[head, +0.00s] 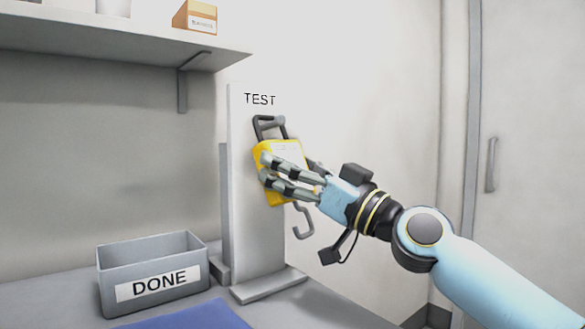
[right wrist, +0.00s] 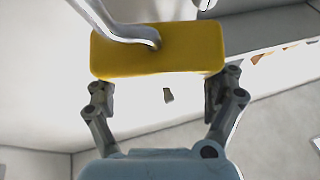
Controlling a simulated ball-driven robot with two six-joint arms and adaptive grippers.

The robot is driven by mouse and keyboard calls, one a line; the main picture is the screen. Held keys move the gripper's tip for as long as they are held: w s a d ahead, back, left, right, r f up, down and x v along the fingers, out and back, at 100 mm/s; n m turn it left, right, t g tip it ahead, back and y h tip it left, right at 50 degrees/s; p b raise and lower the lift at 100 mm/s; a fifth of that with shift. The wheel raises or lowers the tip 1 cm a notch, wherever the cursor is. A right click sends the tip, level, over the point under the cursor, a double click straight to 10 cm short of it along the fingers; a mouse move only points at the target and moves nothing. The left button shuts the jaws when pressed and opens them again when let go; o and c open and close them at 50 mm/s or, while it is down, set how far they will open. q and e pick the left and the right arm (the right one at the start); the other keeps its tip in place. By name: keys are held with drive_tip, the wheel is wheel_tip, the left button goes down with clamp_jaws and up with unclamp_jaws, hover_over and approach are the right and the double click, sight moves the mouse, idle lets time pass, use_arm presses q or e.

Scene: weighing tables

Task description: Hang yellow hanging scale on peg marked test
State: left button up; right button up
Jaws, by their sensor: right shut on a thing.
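The yellow hanging scale (head: 265,151) is at the upright white board marked TEST (head: 243,190), with its dark top loop (head: 270,127) just below the word. Its lower hook (head: 303,222) hangs free. My right gripper (head: 264,170) is shut on the scale body. In the right wrist view the yellow scale (right wrist: 180,52) lies between the fingers (right wrist: 158,88), and its grey hook crosses the upper left. The peg is hidden behind the loop and scale, so I cannot tell whether the loop is around it. My left gripper is not in view.
A grey bin marked DONE (head: 200,252) stands on the table left of the board, with a blue mat (head: 190,316) in front. A shelf (head: 120,42) with a small box (head: 195,17) is at upper left. A door (head: 530,150) is at right.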

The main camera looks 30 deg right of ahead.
drive_tip(key=o, duration=1.2)
